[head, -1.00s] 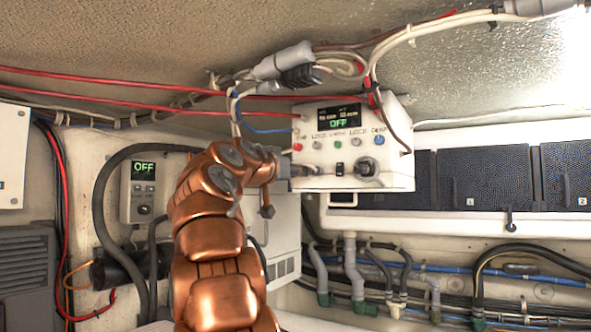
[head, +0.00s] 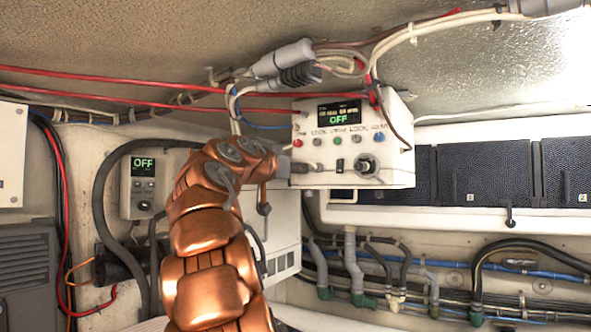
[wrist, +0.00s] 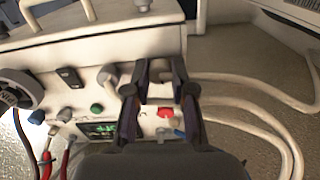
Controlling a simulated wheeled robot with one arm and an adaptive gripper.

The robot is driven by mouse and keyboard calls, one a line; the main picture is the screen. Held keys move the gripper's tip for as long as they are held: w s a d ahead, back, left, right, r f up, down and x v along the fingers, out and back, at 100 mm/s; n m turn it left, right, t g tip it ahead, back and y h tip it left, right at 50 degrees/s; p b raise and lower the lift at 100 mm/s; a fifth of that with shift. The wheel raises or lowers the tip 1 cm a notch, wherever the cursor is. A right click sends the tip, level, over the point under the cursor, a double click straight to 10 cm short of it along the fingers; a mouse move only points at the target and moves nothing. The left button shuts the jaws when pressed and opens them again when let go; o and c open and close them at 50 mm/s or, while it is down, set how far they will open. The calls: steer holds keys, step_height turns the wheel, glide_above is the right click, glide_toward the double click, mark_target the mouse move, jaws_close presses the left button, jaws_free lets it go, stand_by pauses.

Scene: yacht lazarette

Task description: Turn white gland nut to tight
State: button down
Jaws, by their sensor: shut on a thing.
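The white control box (head: 400,170) hangs under the ceiling, with a display reading OFF. My gripper (head: 288,170) is at its lower left edge in the head view. In the wrist view my gripper (wrist: 160,75) has its two dark fingers on either side of a pale part at the box's cable side, which I take to be the white gland nut (wrist: 159,90). The fingers are shut on it and hide most of it. White cables run away to the right of the fingers. In the head view the nut is hidden, and its tightness cannot be read.
A red button (wrist: 165,113) and a green button (wrist: 97,109) sit close to the fingers. A grey plug (head: 366,165) stands out from the box front. Red cables (head: 130,102) and a grey connector (head: 283,60) hang above my arm.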

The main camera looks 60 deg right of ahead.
steer(key=shift+f, duration=0.2)
stand_by(0.5)
steer(key=c, duration=1)
jaws_free()
steer(key=shift+r, duration=0.1)
steer(key=a, duration=1.2)
steer(key=shift+s, duration=0.2)
